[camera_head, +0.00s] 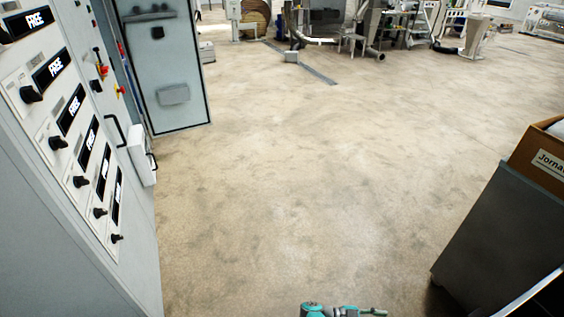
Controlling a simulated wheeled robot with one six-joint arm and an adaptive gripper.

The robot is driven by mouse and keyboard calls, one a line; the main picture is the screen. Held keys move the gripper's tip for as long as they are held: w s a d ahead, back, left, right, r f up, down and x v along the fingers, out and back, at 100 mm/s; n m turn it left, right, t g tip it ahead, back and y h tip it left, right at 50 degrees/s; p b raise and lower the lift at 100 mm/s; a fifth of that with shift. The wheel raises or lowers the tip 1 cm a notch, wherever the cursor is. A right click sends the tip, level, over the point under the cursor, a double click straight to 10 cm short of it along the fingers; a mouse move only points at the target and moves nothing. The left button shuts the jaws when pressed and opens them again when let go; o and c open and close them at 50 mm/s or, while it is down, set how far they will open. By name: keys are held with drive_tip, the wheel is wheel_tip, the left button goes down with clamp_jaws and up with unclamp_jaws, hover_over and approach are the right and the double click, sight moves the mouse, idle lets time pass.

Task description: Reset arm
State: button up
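A small part of my arm, with teal joint covers and grey links, shows at the bottom edge, right of centre. At its right end is a thin greyish piece that looks like my gripper (373,311). It is too small and too cut off by the picture's edge to tell whether it is open or shut. I see nothing held in it. The rest of my arm is out of view.
A grey control cabinet (60,215) with knobs and displays stands close on the left, its door (165,70) open. A dark grey block (500,240) with a cardboard box (540,155) stands on the right. Machinery (375,25) lines the back. The concrete floor (300,170) between is clear.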

drive_tip(key=s+d+f+n+t+y, duration=0.15)
drive_tip(key=s+f+n+t, duration=0.35)
drive_tip(key=t, duration=0.6)
drive_tip(key=s+a+r+n+t+y, duration=0.55)
drive_tip(key=s+r+t, duration=0.3)
drive_tip(key=s, duration=0.25)
drive_tip(key=s+a+r+n+y, duration=0.3)
drive_tip(key=s+r, duration=0.3)
drive_tip(key=r, duration=0.3)
drive_tip(key=s+a+r+n+g+y, duration=0.1)
drive_tip(key=s+a+r+n+y, duration=0.2)
drive_tip(key=s+r, duration=0.3)
drive_tip(key=s+a+r+n+y, duration=0.4)
drive_tip(key=s+a+r, duration=0.1)
drive_tip(key=r, duration=0.6)
drive_tip(key=shift+s+a+r+y, duration=0.15)
drive_tip(key=shift+s+r+y, duration=0.15)
drive_tip(key=shift+s+y, duration=0.1)
drive_tip(key=shift+g, duration=0.25)
